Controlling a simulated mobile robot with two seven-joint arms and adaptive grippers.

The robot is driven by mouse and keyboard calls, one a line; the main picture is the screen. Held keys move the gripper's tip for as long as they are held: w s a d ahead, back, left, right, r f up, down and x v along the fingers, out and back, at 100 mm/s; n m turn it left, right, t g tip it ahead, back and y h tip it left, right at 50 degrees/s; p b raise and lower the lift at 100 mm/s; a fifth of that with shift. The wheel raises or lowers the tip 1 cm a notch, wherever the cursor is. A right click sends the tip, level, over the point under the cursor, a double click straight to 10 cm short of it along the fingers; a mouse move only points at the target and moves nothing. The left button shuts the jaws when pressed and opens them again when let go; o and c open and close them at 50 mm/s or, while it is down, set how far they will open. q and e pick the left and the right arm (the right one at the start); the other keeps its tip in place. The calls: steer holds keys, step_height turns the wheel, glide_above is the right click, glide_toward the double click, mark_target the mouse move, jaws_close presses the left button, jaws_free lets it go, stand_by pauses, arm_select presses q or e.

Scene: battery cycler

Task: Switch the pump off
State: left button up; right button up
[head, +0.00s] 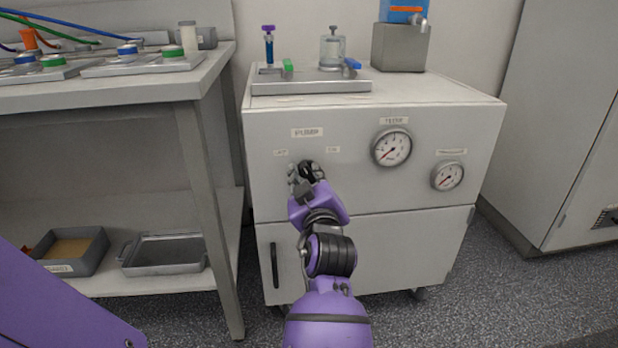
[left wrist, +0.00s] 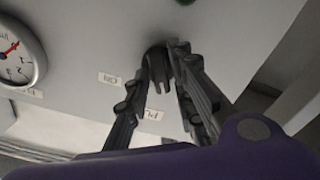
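The pump knob (head: 313,170) is a small dark knob on the front of the light grey cabinet, below the PUMP label (head: 307,132). An off label (head: 280,153) is at its upper left and an on label (head: 333,149) at its upper right. My left gripper (head: 302,177) is at the knob and partly covers it. In the left wrist view the dark knob (left wrist: 158,68) sits between the two fingertips. The fingers are close to its sides; whether they press on it I cannot tell. The ON label (left wrist: 110,79) is clear there. My right gripper is not in view.
Two round gauges, a larger one (head: 391,147) and a smaller one (head: 447,176), are right of the knob. A tray (head: 312,87) with small vessels and valves stands on the cabinet. A bench (head: 150,92) is at left, with bins on its shelf. Floor shows at right.

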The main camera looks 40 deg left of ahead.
arm_select(q)
steer(key=shift+o, duration=0.4)
steer(key=shift+s+d+f, duration=0.1)
steer(key=shift+s+d, duration=0.1)
steer(key=shift+d, duration=0.05)
steer(key=v, duration=0.7)
